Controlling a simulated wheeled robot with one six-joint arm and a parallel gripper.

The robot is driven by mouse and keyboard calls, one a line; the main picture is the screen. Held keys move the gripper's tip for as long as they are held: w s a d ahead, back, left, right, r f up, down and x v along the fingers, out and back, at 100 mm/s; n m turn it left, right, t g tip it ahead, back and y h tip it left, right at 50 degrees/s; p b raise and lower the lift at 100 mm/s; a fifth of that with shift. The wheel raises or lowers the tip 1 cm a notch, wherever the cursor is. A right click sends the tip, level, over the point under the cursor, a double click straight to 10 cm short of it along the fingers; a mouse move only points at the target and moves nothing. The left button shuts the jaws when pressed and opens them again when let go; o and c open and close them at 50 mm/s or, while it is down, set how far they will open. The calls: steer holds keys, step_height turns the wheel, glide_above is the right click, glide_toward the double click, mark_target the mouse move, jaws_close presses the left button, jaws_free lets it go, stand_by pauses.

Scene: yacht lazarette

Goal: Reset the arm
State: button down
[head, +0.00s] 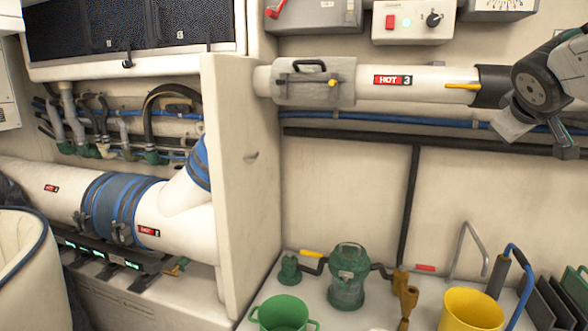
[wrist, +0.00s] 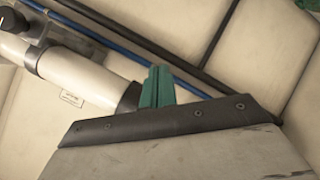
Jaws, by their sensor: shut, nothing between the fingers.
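My arm (head: 541,86) reaches in from the upper right of the head view, with a dark round joint and pale links. It is in front of the right end of the white pipe marked HOT 3 (head: 432,82). A grey plate at the arm's end hangs below the joint; the fingers cannot be made out there. In the wrist view my gripper (wrist: 158,72) shows as green fingers close together beyond a grey plate with a dark edge, which hides the lower part. The fingers are shut and empty. The white pipe (wrist: 80,76) passes behind them to the left.
Below, a white counter (head: 318,315) holds a green strainer (head: 347,278), a green cup (head: 282,313), a yellow cup (head: 471,310) and brass fittings (head: 407,298). A white partition (head: 243,180) stands to the left. A blue hose (head: 400,120) runs along the back wall.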

steer(key=s+a+f+m+g+y, duration=0.1)
steer(key=s+a+f+g+y, duration=0.1)
steer(key=s+a+f, duration=0.3)
steer(key=s+a+f+m+g+y, duration=0.1)
steer(key=s+a+f+g, duration=0.3)
steer(key=s+f, duration=0.5)
steer(key=s+a+f+m+g+y, duration=0.1)
steer(key=s+a+f+g+y, duration=0.2)
steer(key=s, duration=1)
steer(key=a+f, duration=0.3)
steer(key=f, duration=0.1)
steer(key=shift+s+a, duration=0.4)
